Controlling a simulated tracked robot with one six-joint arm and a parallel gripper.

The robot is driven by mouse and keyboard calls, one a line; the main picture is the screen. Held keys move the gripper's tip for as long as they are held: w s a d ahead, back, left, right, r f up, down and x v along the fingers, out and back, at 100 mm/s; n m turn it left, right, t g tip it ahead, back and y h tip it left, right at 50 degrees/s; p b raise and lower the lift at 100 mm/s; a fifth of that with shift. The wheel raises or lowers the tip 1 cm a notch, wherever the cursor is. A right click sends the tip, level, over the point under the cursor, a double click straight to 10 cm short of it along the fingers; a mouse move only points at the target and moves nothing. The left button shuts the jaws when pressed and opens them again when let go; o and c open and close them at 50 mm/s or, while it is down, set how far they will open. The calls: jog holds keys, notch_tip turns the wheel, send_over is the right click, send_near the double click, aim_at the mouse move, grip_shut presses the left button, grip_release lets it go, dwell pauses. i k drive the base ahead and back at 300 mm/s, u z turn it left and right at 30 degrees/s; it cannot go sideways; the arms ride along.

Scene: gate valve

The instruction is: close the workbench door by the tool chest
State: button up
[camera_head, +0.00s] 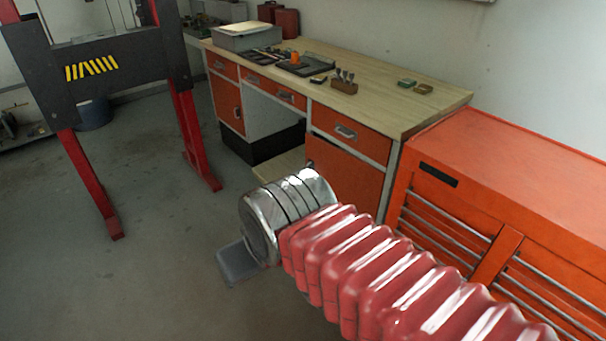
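The workbench (425,100) has a light wooden top and orange fronts. Its door by the tool chest is an orange panel (350,178) below a drawer with a metal handle (345,131). A small dark knob shows at the door's upper left. The door looks nearly in line with the front, but I cannot tell whether it is slightly ajar. My arm hides its lower part. My gripper (238,262) shows only as a grey plate beyond the silver wrist, in front and left of the door. Its fingertips are hidden, and I see no contact with the door.
The orange tool chest (520,185) with long metal handles stands right of the bench, close to my arm. A red and black frame (120,75) stands at left. A black box (265,147) sits under the bench. Grey floor (130,275) is clear at left.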

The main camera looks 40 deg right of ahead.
aim_at(354, 181)
jog(key=u, duration=0.15)
jog(key=i, duration=2.55)
jog(key=z, duration=1.3)
jog(key=i, duration=1)
jog(key=z, duration=0.55)
